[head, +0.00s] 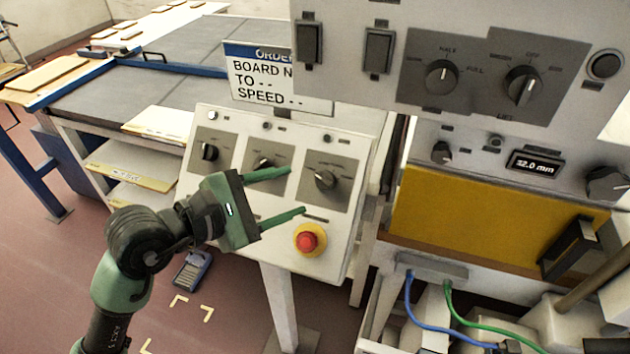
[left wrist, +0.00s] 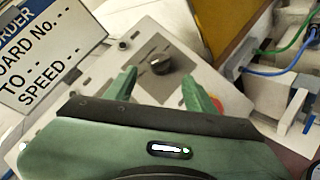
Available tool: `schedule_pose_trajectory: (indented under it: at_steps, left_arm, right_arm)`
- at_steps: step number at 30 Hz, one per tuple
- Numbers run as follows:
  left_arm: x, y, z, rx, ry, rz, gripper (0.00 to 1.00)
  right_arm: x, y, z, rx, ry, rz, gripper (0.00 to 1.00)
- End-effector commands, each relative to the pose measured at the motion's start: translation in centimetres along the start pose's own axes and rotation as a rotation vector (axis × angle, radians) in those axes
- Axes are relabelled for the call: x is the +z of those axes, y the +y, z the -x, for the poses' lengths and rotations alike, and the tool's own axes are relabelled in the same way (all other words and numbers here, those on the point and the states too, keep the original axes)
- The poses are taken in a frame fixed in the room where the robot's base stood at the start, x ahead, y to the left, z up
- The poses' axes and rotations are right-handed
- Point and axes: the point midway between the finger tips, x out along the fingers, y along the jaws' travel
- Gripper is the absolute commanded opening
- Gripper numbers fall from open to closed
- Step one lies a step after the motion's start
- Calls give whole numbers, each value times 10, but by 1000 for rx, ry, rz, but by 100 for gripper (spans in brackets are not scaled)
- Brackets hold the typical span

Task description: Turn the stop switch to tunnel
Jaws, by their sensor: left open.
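A sloped white control panel (head: 232,122) carries three dark rotary switches on grey plates. The labels are too small to read, so I cannot tell by name which is the stop switch. The right-hand rotary switch (head: 326,180) is nearest my left gripper (head: 297,191), whose two green fingers are open and empty and point at it. In the left wrist view, this switch (left wrist: 160,64) shows beyond and between the fingertips (left wrist: 158,77), apparently untouched. The middle switch (head: 264,163) is partly behind the upper finger. The left switch (head: 209,152) is clear. My right gripper is not in view.
A red stop button (head: 307,240) on a yellow base sits just below the lower finger. An order sign (head: 262,80) stands behind the panel. A larger panel (head: 455,50) with more switches overhangs at right. Work tables (head: 110,95) stand at left.

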Motion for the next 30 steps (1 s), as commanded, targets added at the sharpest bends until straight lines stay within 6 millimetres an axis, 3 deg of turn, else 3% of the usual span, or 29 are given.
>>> schedule_pose_trajectory:
  at_steps: [13,25,26,30]
  left_arm:
    - [2,1,-63,-1,-2,7,55]
    - [0,-1,-75,-1,-1,4,55]
    - [0,-1,-75,-1,-1,4,52]
    - [0,-1,-75,-1,-2,4,13]
  right_arm:
    - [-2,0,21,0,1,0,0]
    - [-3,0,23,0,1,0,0]
    - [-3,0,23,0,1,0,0]
    - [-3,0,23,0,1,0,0]
